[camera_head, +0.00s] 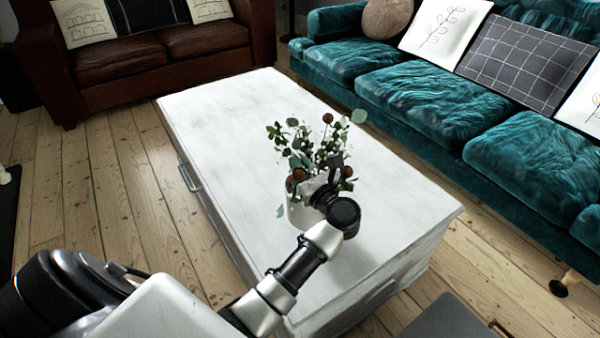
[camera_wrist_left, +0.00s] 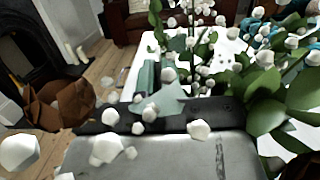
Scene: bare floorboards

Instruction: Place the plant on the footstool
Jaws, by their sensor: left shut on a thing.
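The plant (camera_head: 310,150) has green leaves, small white buds and a few brown round heads, in a white pot (camera_head: 299,213). It is at the white chest-like table, and I cannot tell whether the pot touches the top. My left gripper (camera_head: 322,190) is shut on the plant at its pot, from the near right side. Its fingertips are partly hidden by leaves. In the left wrist view, leaves and buds (camera_wrist_left: 265,100) fill much of the picture. A grey flat-topped thing (camera_head: 450,320) at the bottom edge may be the footstool; most of it is cut off. My right gripper is not in view.
The white table (camera_head: 215,115) stands mid-room with bare top around the plant. A teal sofa (camera_head: 450,105) runs along the right, a brown leather sofa (camera_head: 160,50) at the back. Floorboards are open on the left.

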